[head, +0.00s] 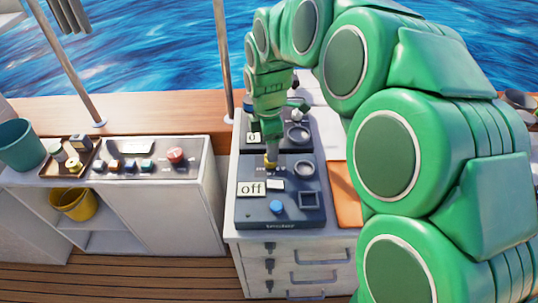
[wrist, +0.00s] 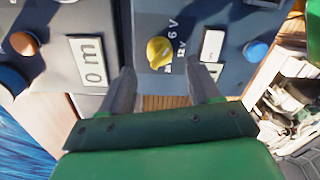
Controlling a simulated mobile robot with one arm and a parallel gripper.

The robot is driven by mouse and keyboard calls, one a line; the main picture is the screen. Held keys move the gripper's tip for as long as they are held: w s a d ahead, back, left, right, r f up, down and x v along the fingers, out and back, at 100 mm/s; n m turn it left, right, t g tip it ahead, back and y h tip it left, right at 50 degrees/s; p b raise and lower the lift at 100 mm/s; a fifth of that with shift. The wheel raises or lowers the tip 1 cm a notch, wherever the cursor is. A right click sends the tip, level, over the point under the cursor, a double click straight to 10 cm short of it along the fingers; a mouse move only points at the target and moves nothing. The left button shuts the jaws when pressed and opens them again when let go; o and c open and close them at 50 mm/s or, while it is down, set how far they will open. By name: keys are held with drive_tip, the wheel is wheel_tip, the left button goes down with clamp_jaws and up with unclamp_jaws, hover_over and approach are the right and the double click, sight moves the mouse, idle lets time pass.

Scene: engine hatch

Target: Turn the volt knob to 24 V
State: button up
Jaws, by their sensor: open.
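A small yellow knob (head: 270,163) stands at the back of the near dark panel (head: 250,213) on the white cabinet. My gripper (head: 269,145) hangs over the knob, pointing down. In the wrist view my gripper (wrist: 160,70) is open, with one finger either side of the knob's line and a gap to both. I cannot tell how high the fingertips are. The knob's pointer direction is unclear.
The near panel also bears an "off" plate (head: 252,188), a blue button (head: 277,207) and a square frame (head: 309,200). A second dark panel (head: 283,145) lies behind. A lower console with a red button (head: 176,155) stands left. An orange board (head: 346,190) lies right.

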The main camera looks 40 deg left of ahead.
drive_tip(key=shift+d+f, duration=0.1)
drive_tip(key=shift+f, duration=2.1)
drive_tip(key=c, duration=1)
